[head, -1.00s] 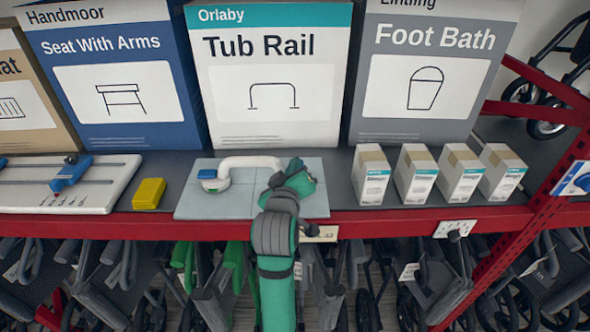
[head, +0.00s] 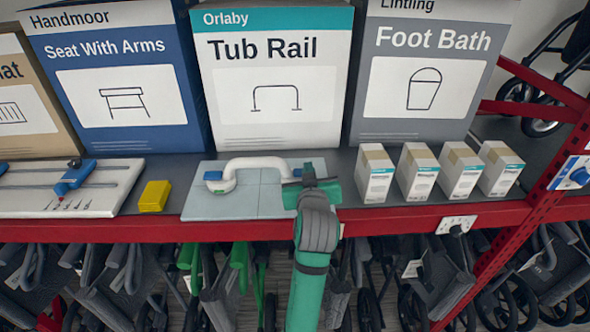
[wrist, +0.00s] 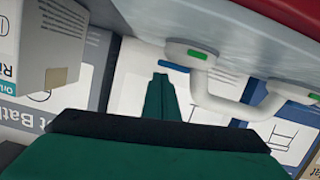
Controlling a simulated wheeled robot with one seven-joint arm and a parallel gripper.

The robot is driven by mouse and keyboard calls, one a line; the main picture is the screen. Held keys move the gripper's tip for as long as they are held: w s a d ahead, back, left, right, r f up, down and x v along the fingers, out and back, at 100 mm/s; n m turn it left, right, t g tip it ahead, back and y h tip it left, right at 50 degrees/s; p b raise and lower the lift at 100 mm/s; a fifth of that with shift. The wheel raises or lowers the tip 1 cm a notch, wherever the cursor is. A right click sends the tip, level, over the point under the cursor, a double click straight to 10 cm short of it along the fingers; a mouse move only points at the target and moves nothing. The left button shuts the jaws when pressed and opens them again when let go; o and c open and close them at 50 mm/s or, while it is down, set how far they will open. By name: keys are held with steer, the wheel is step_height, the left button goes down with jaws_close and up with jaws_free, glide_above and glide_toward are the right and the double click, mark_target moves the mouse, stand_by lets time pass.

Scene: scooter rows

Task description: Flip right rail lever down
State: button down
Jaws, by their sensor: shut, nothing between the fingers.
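The white tub rail (head: 255,163) stands on a pale tiled panel (head: 232,205) on the shelf. A blue lever (head: 213,176) shows at its left end. My green arm covers most of the right end in the head view, so I cannot tell how the right lever stands. In the wrist view the rail (wrist: 208,95) has a green mark on each end, and the right end (wrist: 188,52) is the nearer one. My gripper (head: 308,174) is shut and empty at the right end. In the wrist view its fingertips (wrist: 160,82) are beside that end; contact is unclear.
Several small white boxes (head: 375,173) stand just right of the panel. A yellow block (head: 154,196) and a white board with a blue slider (head: 75,178) lie left. Large cartons (head: 270,75) stand close behind. The red shelf edge (head: 150,230) runs along the front.

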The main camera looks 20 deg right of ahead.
steer(key=shift+r, duration=0.45)
steer(key=s+a+r, duration=0.2)
steer(key=s+r, duration=0.3)
steer(key=s, duration=0.4)
steer(key=shift+s+a+r, duration=0.15)
steer(key=shift+s+r, duration=0.1)
steer(key=shift+s, duration=0.05)
steer(key=shift+w, duration=0.15)
